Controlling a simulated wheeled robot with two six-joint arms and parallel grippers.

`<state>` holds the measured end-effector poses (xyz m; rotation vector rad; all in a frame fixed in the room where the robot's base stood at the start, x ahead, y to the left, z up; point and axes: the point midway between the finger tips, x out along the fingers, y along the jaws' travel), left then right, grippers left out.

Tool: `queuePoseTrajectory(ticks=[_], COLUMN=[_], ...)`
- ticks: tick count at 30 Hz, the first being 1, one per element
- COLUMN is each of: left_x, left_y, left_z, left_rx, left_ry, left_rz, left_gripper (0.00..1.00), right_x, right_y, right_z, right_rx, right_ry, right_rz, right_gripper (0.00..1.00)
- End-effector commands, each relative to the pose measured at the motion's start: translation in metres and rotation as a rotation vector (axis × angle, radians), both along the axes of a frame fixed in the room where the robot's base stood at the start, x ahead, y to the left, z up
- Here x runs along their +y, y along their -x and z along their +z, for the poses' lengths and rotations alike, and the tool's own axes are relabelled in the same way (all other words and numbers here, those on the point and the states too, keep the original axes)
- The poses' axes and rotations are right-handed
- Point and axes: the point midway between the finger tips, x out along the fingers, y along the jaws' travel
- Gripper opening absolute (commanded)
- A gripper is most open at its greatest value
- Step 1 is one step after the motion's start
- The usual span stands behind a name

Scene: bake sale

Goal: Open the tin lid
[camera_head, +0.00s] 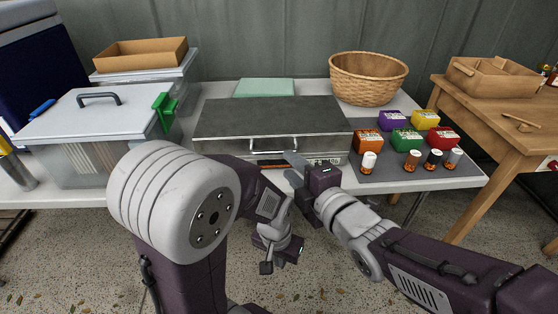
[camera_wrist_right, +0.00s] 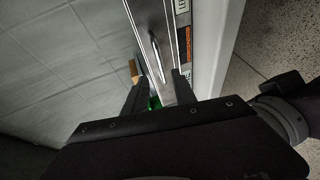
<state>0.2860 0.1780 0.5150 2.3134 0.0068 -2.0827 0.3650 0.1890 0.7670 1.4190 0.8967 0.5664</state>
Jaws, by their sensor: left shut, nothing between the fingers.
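The tin (camera_head: 215,141) is a wide silver metal box with a flat, dark grey lid (camera_head: 270,110), which lies level and looks shut. A silver handle (camera_head: 273,145) is on its front face. My right gripper (camera_head: 294,168) is at the front of the tin, just right of the handle. In the right wrist view the right gripper's fingers (camera_wrist_right: 157,92) are apart, with the handle (camera_wrist_right: 156,52) and metal front beyond them. I cannot tell whether they touch the tin. My left gripper (camera_head: 267,265) is shut and empty, low in front of the table.
Right of the tin are several coloured boxes (camera_head: 407,138) and small jars (camera_head: 412,161) on a dark mat (camera_head: 451,171). A wicker basket (camera_head: 367,79) stands behind. A clear bin (camera_head: 92,164) with a white lid is left. A wooden table (camera_head: 495,120) stands far right.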

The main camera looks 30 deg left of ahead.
Motion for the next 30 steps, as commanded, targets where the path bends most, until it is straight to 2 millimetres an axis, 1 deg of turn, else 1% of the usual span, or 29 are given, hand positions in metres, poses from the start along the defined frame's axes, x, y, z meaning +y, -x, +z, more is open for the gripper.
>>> queuePoseTrajectory(ticks=[1,6,9,13,20,24,30], left_x=[0.0,0.0,0.0,0.0,0.0,0.0,0.0], left_y=[0.0,0.0,0.0,0.0,0.0,0.0,0.0], left_z=[-0.008,-0.018,-0.022,-0.023,-0.022,-0.022,-0.022], left_rx=[0.0,0.001,0.001,0.001,0.001,0.001,0.001], left_ry=[0.0,0.0,0.0,0.0,0.0,0.0,0.0], left_rz=[0.0,0.0,0.0,0.0,0.0,0.0,0.0], left_gripper=[0.0,0.0,0.0,0.0,0.0,0.0,0.0], right_x=[0.009,0.037,0.049,0.056,0.057,0.057,0.056], right_y=[-0.006,-0.027,-0.035,-0.04,-0.041,-0.041,-0.041], right_z=[-0.008,-0.014,-0.016,-0.016,-0.015,-0.015,-0.015], right_rx=[0.002,0.001,0.001,0.001,0.001,0.001,0.001], right_ry=[0.002,0.002,0.002,0.002,0.002,0.002,0.002], right_rz=[0.0,0.0,0.0,-0.001,-0.001,-0.001,-0.002], right_gripper=[0.32,0.32,0.32,0.32,0.32,0.0,0.0])
